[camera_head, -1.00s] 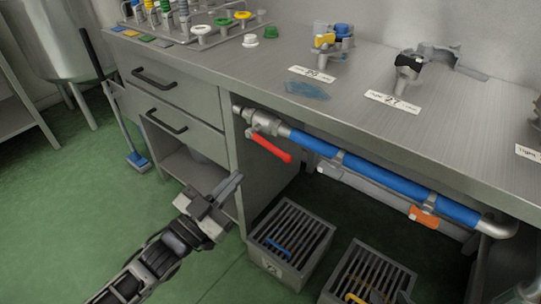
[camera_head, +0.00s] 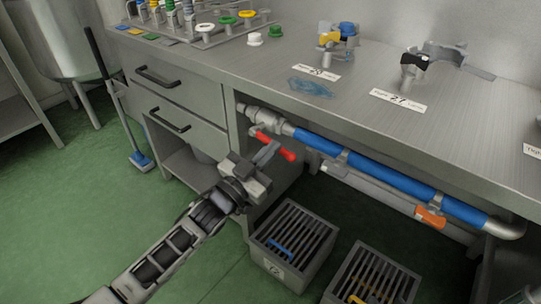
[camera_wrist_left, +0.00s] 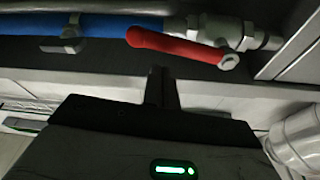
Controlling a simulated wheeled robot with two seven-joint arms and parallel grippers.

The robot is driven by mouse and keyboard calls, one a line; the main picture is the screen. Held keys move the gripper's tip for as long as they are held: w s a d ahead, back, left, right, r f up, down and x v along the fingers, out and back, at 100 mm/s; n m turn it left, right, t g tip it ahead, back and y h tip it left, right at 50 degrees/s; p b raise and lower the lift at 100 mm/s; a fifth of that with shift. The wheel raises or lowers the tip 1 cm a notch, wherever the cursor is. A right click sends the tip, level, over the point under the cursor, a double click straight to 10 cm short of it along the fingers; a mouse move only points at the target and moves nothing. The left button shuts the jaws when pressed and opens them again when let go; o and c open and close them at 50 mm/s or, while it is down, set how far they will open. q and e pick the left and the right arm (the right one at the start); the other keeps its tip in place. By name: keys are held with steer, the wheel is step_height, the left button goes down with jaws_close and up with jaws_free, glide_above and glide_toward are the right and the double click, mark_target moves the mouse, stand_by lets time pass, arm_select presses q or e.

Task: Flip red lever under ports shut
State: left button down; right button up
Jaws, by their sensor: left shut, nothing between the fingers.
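The red lever (camera_head: 272,145) sits on a metal valve (camera_head: 262,117) at the left end of the blue pipe (camera_head: 380,177) under the bench top. It slants down to the right, at an angle to the pipe. In the left wrist view the red lever (camera_wrist_left: 176,46) and valve show above the fingers. My left gripper (camera_head: 266,153) is shut and empty. Its fingertips overlap the lever in the head view; in the wrist view the fingers (camera_wrist_left: 160,86) appear just below it, and I cannot tell whether they touch. My right gripper is out of view.
Two slatted crates (camera_head: 292,243) stand on the floor below. A drawer cabinet (camera_head: 182,112) is left of the valve. The bench top holds fittings and labels.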

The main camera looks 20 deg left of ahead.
arm_select(q)
steer(key=shift+w+f, duration=0.3)
steer(key=shift+f, duration=0.15)
arm_select(e)
steer(key=shift+w+a+f, duration=0.1)
steer(key=shift+a+f, duration=0.15)
steer(key=shift+f, duration=0.2)
arm_select(q)
steer(key=shift+f, duration=0.1)
steer(key=shift+f+m, duration=0.15)
steer(key=shift+m, duration=0.35)
arm_select(e)
steer(key=shift+d, duration=0.1)
